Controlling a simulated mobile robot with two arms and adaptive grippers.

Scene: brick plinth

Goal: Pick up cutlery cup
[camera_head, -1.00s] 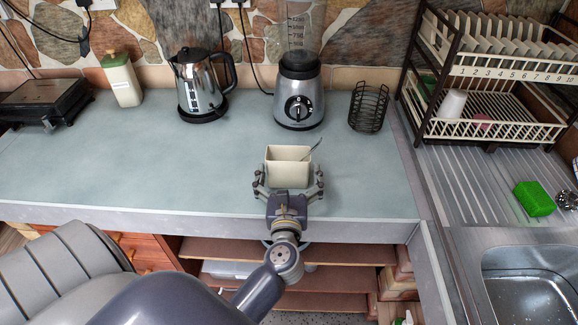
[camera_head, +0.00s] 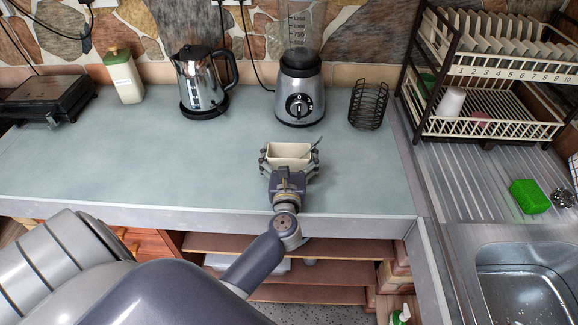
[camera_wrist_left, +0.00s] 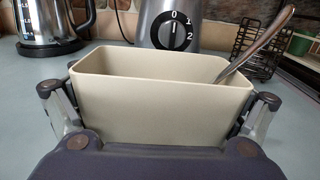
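The cutlery cup (camera_head: 289,150) is a cream rectangular tub on the counter, near its front edge. A metal utensil (camera_head: 317,144) leans out of its right side. In the left wrist view the cup (camera_wrist_left: 160,112) fills the middle, with the utensil handle (camera_wrist_left: 258,42) rising to the right. My left gripper (camera_head: 289,165) is at the cup's near side, with one finger against each end wall. It looks shut on the cup, though the finger pads are partly hidden. The cup's base is hidden behind the gripper. My right gripper is not in view.
A blender (camera_head: 299,92), a kettle (camera_head: 200,82) and a black wire basket (camera_head: 367,105) stand behind the cup. A dish rack (camera_head: 480,125), green sponge (camera_head: 529,196) and sink (camera_head: 525,285) are at right. The counter left of the cup is clear.

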